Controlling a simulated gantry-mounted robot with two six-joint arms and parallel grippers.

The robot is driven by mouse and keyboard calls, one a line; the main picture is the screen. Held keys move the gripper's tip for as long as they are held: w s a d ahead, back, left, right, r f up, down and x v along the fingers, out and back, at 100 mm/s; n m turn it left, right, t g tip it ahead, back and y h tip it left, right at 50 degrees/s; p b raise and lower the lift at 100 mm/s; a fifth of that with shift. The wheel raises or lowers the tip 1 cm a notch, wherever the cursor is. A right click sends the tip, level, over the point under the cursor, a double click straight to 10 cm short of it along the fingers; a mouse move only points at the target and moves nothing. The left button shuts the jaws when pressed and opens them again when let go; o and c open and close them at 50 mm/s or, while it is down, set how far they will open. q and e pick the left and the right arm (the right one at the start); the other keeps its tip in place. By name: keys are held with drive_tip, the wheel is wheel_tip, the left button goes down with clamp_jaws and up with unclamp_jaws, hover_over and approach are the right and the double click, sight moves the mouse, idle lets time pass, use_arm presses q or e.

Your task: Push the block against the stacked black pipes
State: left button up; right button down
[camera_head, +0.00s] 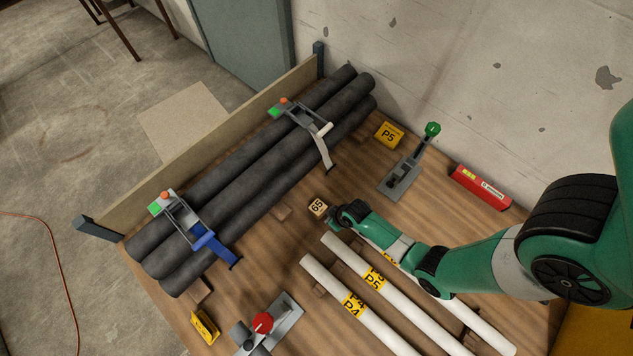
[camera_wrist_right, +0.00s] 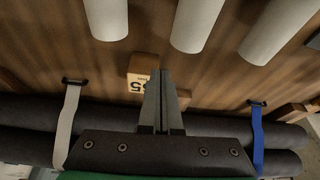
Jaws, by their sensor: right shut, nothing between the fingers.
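The small wooden block (camera_head: 318,207) with a dark-lettered label sits on the wooden table, with a gap to the stacked black pipes (camera_head: 225,168). The pipes lie along the wooden back board under two clamps. My right gripper (camera_head: 334,220) is shut and empty, low over the table, close to the block on its side away from the pipes. In the right wrist view the block (camera_wrist_right: 141,68) shows beside the shut fingertips (camera_wrist_right: 165,76), partly hidden by them; I cannot tell whether they touch. The pipes (camera_wrist_right: 30,133) also show there. My left gripper is not in view.
White pipes (camera_head: 385,305) lie in front of my right arm. A white-handled clamp (camera_head: 318,142) and a blue-handled clamp (camera_head: 212,244) cross the black pipes.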

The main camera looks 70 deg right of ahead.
sight(318, 210)
drive_tip(key=s+r+p, duration=0.2)
drive_tip(key=s, duration=0.3)
drive_tip(key=shift+m+g, duration=0.3)
drive_tip(key=b+x, duration=0.5)
drive_tip(key=x, duration=0.2)
drive_tip(key=b+x, duration=0.3)
drive_tip(key=shift+w+d+f+b, duration=0.25)
drive_tip(key=shift+w+d+b, duration=0.05)
drive_tip(key=shift+d, duration=0.15)
drive_tip(key=w, duration=0.2)
drive_tip(key=w+d, duration=0.1)
drive_tip(key=shift+w+d+r+b, duration=0.15)
drive_tip(key=shift+w+r+b, duration=0.05)
drive_tip(key=shift+r+b, duration=0.15)
drive_tip(key=shift+w, duration=0.2)
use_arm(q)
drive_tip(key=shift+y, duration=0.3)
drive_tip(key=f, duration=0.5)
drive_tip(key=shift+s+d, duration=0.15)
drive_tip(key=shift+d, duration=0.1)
